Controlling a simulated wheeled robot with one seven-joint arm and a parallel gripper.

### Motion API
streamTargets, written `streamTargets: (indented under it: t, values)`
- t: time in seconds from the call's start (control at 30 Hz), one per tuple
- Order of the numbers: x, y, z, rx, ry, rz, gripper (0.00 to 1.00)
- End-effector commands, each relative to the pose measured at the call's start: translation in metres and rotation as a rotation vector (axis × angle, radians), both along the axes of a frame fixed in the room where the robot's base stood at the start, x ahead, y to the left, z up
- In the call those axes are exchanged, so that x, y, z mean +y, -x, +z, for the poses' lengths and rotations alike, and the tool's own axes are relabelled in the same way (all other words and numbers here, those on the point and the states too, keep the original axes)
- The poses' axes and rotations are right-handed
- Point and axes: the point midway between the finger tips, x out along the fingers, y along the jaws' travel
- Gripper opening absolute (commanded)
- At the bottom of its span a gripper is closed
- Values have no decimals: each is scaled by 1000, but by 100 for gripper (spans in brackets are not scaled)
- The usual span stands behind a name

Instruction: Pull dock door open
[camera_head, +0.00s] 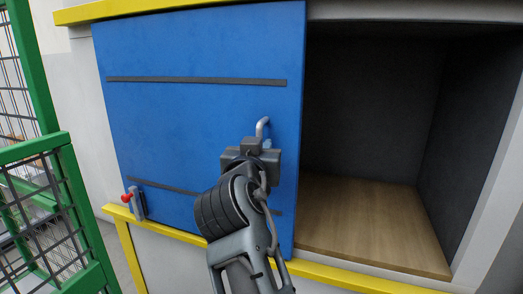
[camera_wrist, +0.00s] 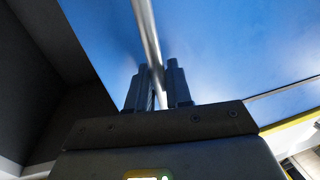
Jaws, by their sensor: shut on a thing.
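The blue dock door (camera_head: 190,50) covers the left part of a cabinet front in the head view, with the cavity open to its right. Its metal handle (camera_head: 262,124) is near the door's right edge. My gripper (camera_head: 262,143) is at the handle and hides its lower part. In the wrist view, my gripper's two dark fingers (camera_wrist: 164,88) are closed around the silver handle bar (camera_wrist: 146,30), with the blue door (camera_wrist: 240,50) behind it.
The open cavity (camera_head: 370,225) has dark walls and a bare wooden floor. A yellow rail (camera_head: 335,277) runs below the opening. A red-knobbed latch (camera_head: 137,203) is at the door's lower left. A green mesh cage (camera_head: 62,140) stands close on the left.

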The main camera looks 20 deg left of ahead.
Motion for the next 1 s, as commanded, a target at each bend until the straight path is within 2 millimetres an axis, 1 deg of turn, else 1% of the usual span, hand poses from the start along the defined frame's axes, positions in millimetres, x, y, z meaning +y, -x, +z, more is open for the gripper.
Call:
streamTargets:
  t: [0.03,0.17,0.37,0.47,0.57,0.8,0.9,1.0]
  values:
    - [0,0,-1,2,0,-1,22]
    - [0,0,-1,2,0,-1,35]
    - [-1,0,-1,1,0,-1,36]
    - [-1,3,-1,1,0,0,36]
    - [-3,13,-1,1,-1,0,36]
    - [-10,52,-1,1,-1,2,36]
    - [-13,64,-2,2,0,1,36]
    - [-14,72,-1,1,0,0,36]
